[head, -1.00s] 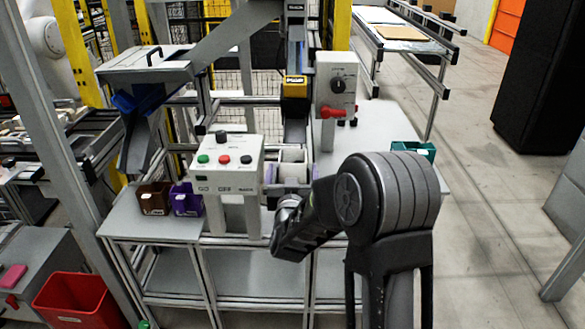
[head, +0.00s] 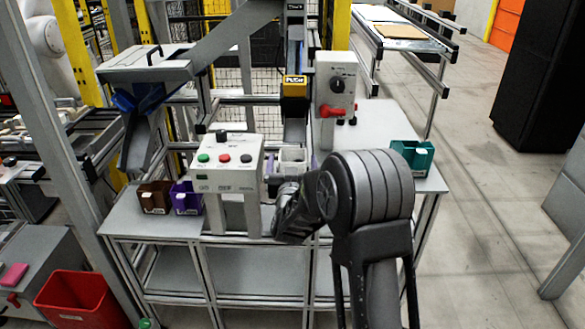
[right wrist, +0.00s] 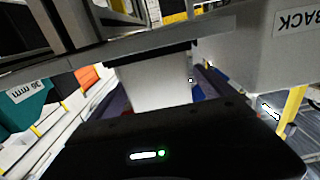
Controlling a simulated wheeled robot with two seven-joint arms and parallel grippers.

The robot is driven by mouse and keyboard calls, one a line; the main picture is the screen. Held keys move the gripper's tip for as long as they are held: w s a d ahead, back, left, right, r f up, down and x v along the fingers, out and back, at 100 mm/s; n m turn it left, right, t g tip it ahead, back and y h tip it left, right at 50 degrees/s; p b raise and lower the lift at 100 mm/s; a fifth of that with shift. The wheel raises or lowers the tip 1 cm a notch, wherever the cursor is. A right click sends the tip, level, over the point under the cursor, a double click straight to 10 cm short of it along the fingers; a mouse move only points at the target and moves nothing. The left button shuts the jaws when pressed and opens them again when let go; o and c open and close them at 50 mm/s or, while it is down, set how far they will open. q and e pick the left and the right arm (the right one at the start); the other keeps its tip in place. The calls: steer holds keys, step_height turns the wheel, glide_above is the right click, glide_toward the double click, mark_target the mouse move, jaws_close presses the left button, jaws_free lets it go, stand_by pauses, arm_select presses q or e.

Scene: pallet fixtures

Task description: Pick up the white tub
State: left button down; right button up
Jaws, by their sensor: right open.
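The white tub (head: 292,160) stands on the grey workbench, just right of the button box, and my right wrist covers its lower front in the head view. In the right wrist view a pale upright face, apparently the tub (right wrist: 155,82), is straight ahead beyond the dark gripper body. My right gripper (head: 287,203) is open, in front of the tub and slightly below it in the picture. Its fingertips are mostly hidden, and I cannot tell whether they touch the tub. My left gripper is not in view.
The white button box (head: 228,165) stands close left of the tub. A grey box with a red handle (head: 334,95) is behind right. Brown (head: 154,197) and purple (head: 185,198) bins sit left, a teal bin (head: 421,162) right. The bench's right part is mostly clear.

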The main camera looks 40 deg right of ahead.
mark_target(292, 152)
steer(key=x, duration=0.3)
steer(key=shift+w+d, duration=0.3)
steer(key=shift+c, duration=0.3)
steer(key=c, duration=1.4)
steer(key=shift+s+a+r, duration=0.1)
steer(key=shift+a+r, duration=0.05)
steer(key=shift+r, duration=0.05)
steer(key=shift+s+a+r, duration=0.1)
steer(key=shift+r, duration=0.1)
steer(key=s+a+r, duration=0.2)
steer(key=s, duration=0.1)
steer(key=s+a+r, duration=0.3)
steer(key=s, duration=0.1)
steer(key=s+a+r, duration=0.2)
steer(key=s+a, duration=0.1)
steer(key=shift+s+r+p, duration=0.15)
steer(key=shift+s+p, duration=0.25)
